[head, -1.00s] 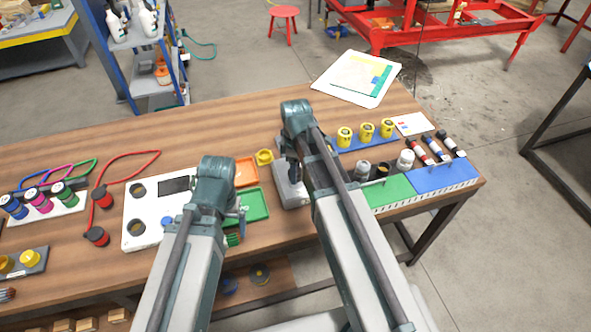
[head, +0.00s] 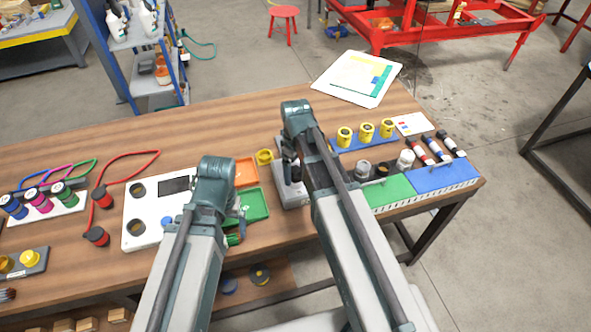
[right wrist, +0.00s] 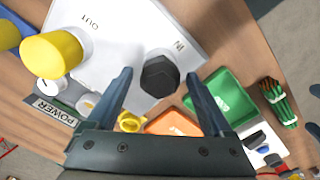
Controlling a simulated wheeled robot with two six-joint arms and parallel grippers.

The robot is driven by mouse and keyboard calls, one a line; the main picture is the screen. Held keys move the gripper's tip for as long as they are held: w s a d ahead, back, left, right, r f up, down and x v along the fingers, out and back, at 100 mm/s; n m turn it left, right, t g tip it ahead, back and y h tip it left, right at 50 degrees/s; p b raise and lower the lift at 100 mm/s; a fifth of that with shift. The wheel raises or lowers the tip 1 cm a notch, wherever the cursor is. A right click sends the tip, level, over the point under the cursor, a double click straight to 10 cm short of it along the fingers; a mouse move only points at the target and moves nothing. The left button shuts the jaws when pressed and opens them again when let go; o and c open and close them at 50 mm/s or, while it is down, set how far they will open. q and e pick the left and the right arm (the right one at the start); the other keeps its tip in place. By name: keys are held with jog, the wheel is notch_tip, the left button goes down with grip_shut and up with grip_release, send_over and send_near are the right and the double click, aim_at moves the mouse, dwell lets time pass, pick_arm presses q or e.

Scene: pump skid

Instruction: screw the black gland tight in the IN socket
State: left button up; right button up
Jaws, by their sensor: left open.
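The black gland (right wrist: 159,77) shows its hexagonal head in the right wrist view, on the pale grey box (right wrist: 110,40) beside the IN mark. The socket beneath it is hidden, so how deep the gland sits cannot be told. My right gripper (right wrist: 158,80) is open, with one finger on each side of the gland and a visible gap to both. In the head view my right gripper (head: 290,168) points down over the grey box (head: 292,198), and the gland cannot be made out. My left gripper (head: 238,232) is partly hidden by its arm, near the green tray's front edge.
A green tray (head: 254,206) and an orange tray (head: 246,170) lie left of the box. A yellow ring-like part (head: 264,157) stands close behind. A white panel (head: 146,224) is further left. A blue strip with yellow caps (head: 366,131) is to the right.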

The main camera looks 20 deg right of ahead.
dwell(0.5)
jog(key=n, duration=0.9)
dwell(0.4)
jog(key=c, duration=1.4)
jog(key=m, duration=0.4)
jog(key=shift+m, duration=0.4)
jog(key=m, duration=0.4)
